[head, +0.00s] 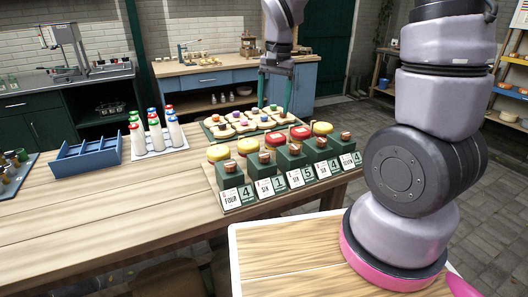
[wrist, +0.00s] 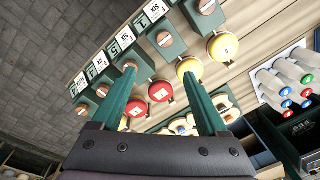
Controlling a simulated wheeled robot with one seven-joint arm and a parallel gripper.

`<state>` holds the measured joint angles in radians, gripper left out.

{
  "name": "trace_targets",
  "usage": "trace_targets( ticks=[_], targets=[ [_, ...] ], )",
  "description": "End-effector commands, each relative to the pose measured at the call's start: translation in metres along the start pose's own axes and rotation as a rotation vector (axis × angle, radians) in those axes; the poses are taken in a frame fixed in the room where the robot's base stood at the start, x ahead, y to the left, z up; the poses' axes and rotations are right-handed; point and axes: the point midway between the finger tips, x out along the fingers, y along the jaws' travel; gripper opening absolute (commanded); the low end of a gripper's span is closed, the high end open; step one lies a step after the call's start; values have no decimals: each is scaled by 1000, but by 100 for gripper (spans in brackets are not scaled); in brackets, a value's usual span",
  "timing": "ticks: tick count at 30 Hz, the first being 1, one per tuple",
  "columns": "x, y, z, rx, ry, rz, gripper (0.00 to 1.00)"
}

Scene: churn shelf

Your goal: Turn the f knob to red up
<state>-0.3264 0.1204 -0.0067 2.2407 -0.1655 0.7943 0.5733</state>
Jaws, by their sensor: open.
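A row of round knob-like discs stands on the counter: yellow at left (head: 217,152), a second yellow (head: 247,146), red (head: 277,140), another red (head: 300,132) and yellow at right (head: 322,128). The discs bear small marks, but I cannot read an "f" on any. My gripper (head: 275,108) is open and empty, pointing down behind the row, above the board of pieces. In the wrist view, the gripper (wrist: 159,74) has one red disc (wrist: 160,91) showing between its fingers, apart from them. Another red disc (wrist: 136,107) lies nearer the left finger.
Green blocks with wooden tops (head: 264,167) and number cards (head: 265,188) stand before the discs. A board (head: 216,136) of cream pieces with coloured tops lies behind. Capped bottles (head: 155,135) and a blue divided tray (head: 88,158) stand left. The counter's front left (head: 110,230) is clear.

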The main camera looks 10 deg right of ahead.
Motion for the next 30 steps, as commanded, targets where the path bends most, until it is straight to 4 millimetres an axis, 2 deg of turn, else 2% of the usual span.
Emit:
trace_targets(
  ticks=[1,4,14,24,30],
  targets=[
    [18,-7,2,0,-19,28,77],
    [42,-16,5,6,-37,63,77],
    [76,-19,8,15,-51,93,77],
    [139,-13,11,16,-52,92,77],
    [161,-12,12,14,-49,90,77]
  ],
)
